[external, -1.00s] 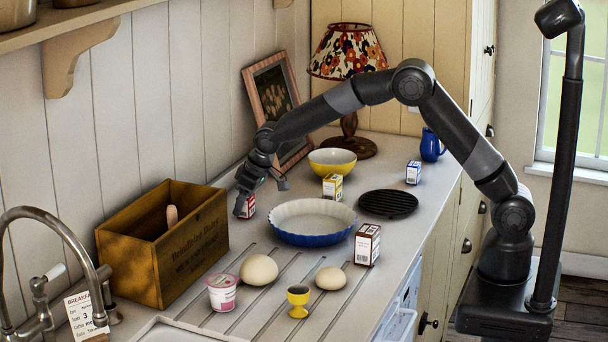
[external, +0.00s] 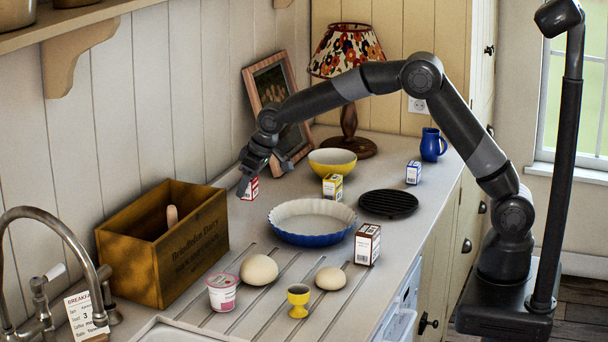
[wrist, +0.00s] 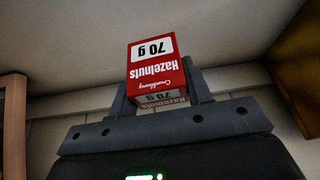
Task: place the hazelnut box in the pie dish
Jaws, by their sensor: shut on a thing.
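The hazelnut box is a small red and white carton marked 70 g; it shows in the wrist view (wrist: 155,68) between the two fingers. In the external view the box (external: 251,188) is partly covered by my gripper (external: 247,182), which is shut on it. The box is held above the counter, to the left of and behind the pie dish. The pie dish (external: 313,238) is blue outside, cream inside, with a fluted rim. It stands empty in the middle of the counter.
A yellow bowl (external: 332,162) and a yellow box (external: 332,187) stand behind the dish. A brown-white box (external: 367,244) and black trivet (external: 388,203) are to its right. A wooden crate (external: 165,250) is at left, a picture frame (external: 277,95) behind my gripper.

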